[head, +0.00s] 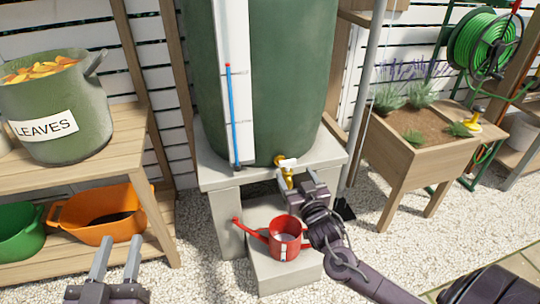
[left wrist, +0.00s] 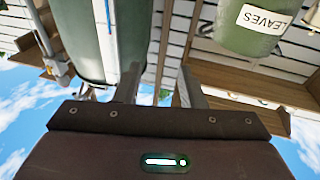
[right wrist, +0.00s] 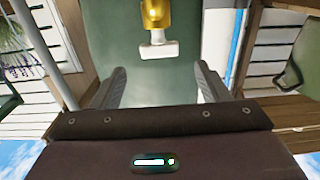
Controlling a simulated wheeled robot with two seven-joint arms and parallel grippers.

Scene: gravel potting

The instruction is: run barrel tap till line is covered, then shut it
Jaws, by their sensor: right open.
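The green barrel (head: 285,80) stands on a concrete stand, with a blue-filled sight tube (head: 232,115) on its white strip. Its brass-yellow tap (head: 287,178) has a white handle (head: 287,163); the handle also shows in the right wrist view (right wrist: 159,50). A red watering can (head: 285,238) stands on a lower block beneath the tap; I cannot make out a line or water inside. My right gripper (head: 302,181) is open just right of the tap, fingers apart and the handle ahead of them. My left gripper (head: 115,255) is open and empty at the lower left, away from the barrel.
A wooden shelf (head: 145,135) at left holds a leaves pot (head: 62,110), with an orange tub (head: 100,222) and a green tub (head: 18,235) below. A wooden planter (head: 400,150) and a green hose reel (head: 482,40) stand at right. A grey pole rises right of the barrel.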

